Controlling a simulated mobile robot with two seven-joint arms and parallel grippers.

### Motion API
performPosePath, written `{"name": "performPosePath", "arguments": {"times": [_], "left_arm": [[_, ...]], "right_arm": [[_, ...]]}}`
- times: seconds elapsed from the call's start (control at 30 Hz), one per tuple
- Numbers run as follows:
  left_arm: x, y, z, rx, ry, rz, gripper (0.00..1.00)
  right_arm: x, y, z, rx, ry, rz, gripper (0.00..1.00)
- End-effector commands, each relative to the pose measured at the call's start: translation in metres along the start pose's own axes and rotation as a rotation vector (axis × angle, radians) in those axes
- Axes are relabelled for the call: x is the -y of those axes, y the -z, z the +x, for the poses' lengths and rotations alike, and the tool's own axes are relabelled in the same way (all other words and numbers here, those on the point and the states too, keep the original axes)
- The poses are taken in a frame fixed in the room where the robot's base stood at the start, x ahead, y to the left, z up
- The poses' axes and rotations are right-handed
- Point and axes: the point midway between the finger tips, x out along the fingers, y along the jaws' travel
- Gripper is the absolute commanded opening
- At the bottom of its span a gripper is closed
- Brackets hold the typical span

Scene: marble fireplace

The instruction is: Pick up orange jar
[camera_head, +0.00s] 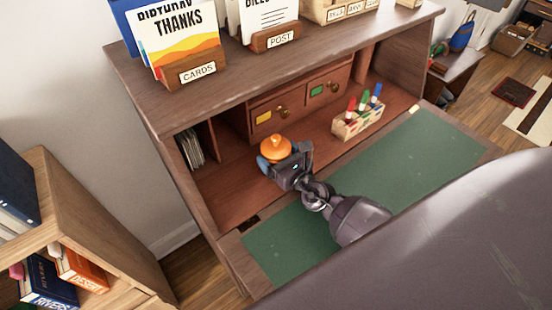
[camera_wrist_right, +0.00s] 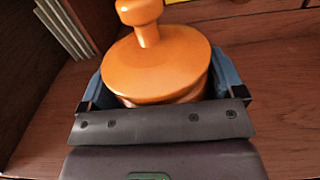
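The orange jar (camera_head: 275,147) stands on the wooden floor of the desk's open compartment, near its left side. It has a round lid with a knob, and in the right wrist view the jar (camera_wrist_right: 160,65) fills the top middle. My right gripper (camera_head: 276,157) reaches it from the front. Its two blue-tipped fingers are spread wide, one on each side of the jar (camera_wrist_right: 162,85). Any contact between fingers and jar is too close to judge. The jar's lower front is hidden by the gripper. My left gripper is not in view.
Behind the jar are small drawers with yellow (camera_head: 263,117) and green labels. A pen holder (camera_head: 357,122) with several colored markers stands to the right. Envelopes (camera_head: 190,150) lean at the left wall. An upper shelf (camera_head: 240,75) overhangs the compartment.

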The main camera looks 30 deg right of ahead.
Motion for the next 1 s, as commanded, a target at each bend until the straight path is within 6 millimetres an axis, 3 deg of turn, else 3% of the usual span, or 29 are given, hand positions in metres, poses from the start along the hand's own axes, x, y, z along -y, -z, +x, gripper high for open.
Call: {"name": "performPosePath", "arguments": {"times": [0.07, 0.4, 0.77, 1.0], "left_arm": [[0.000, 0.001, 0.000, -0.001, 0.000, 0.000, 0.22], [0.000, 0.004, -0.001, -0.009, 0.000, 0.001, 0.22], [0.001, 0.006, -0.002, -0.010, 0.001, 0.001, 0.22], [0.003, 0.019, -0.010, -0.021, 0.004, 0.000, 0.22]], "right_arm": [[0.000, 0.000, 0.000, 0.000, 0.000, 0.000, 0.71], [0.000, 0.000, 0.000, 0.000, 0.000, 0.000, 0.19], [0.002, -0.007, -0.001, 0.003, 0.000, 0.000, 0.17], [0.004, -0.040, -0.001, 0.010, 0.002, 0.002, 0.17]]}}
